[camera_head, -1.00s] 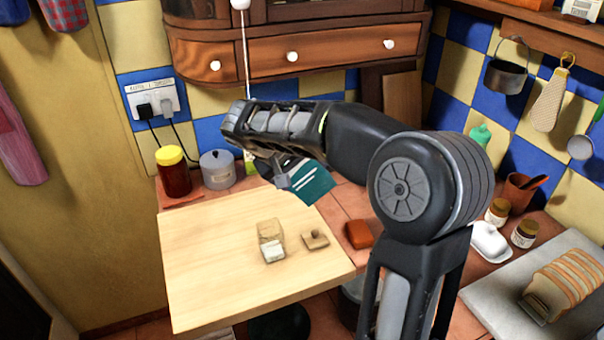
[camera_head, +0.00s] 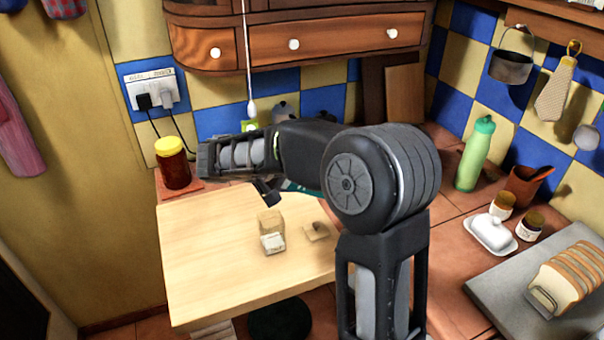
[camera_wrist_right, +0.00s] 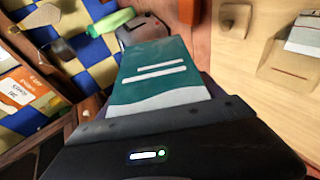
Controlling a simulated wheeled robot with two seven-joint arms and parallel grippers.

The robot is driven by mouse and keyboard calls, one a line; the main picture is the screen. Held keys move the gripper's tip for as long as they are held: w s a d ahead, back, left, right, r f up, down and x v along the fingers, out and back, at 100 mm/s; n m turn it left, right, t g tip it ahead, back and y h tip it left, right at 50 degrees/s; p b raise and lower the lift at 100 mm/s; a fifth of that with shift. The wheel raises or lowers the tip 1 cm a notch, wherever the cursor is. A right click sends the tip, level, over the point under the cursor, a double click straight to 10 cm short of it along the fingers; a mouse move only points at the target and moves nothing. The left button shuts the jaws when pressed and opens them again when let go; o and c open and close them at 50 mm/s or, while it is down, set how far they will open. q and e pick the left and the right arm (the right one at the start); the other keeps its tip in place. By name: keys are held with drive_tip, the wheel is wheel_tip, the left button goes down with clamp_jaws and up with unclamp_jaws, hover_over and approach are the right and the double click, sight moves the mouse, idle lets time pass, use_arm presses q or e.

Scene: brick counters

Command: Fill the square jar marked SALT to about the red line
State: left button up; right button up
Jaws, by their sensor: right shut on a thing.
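The square jar (camera_head: 269,222) stands upright on the light wooden board, with a white label on its front. It also shows at the right edge of the right wrist view (camera_wrist_right: 285,74); its fill level and label writing are too small to tell. A small wooden lid (camera_head: 316,232) lies beside it. My right gripper (camera_head: 268,191) is shut on a teal packet (camera_wrist_right: 160,75) with white stripes. The packet is above and behind the jar, apart from it, and mostly hidden by my arm in the head view. My left gripper is not in view.
The board (camera_head: 205,265) has free room left of the jar. A dark red jar with a yellow lid (camera_head: 172,165) stands at the back left. A green bottle (camera_head: 474,155), butter dish (camera_head: 491,235) and sliced bread (camera_head: 570,275) are at the right.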

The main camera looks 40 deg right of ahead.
drive_tip(key=w+a+n+t+y, duration=0.3)
drive_tip(key=w+a+n+t, duration=0.5)
drive_tip(key=w+a, duration=0.1)
drive_tip(key=shift+w+n, duration=0.4)
drive_tip(key=a+n+t+y, duration=0.1)
drive_tip(key=a, duration=0.2)
drive_tip(key=a+f+n+t+y, duration=0.1)
drive_tip(key=a+n, duration=0.1)
drive_tip(key=w+a+n+t+y, duration=0.1)
drive_tip(key=a+y, duration=0.1)
drive_tip(key=a, duration=0.1)
drive_tip(key=shift+a+f+n, duration=0.35)
drive_tip(key=shift+f+n, duration=0.05)
drive_tip(key=s+a+f+n+y, duration=0.1)
drive_tip(key=a+n+y, duration=0.1)
drive_tip(key=a, duration=0.2)
drive_tip(key=s+a+f+n+t+y, duration=0.1)
drive_tip(key=s+a+f+n+y, duration=0.1)
drive_tip(key=a, duration=0.3)
drive_tip(key=shift+a+n+y, duration=0.3)
drive_tip(key=shift+y, duration=0.2)
drive_tip(key=shift+f, duration=0.1)
drive_tip(key=shift+d, duration=0.1)
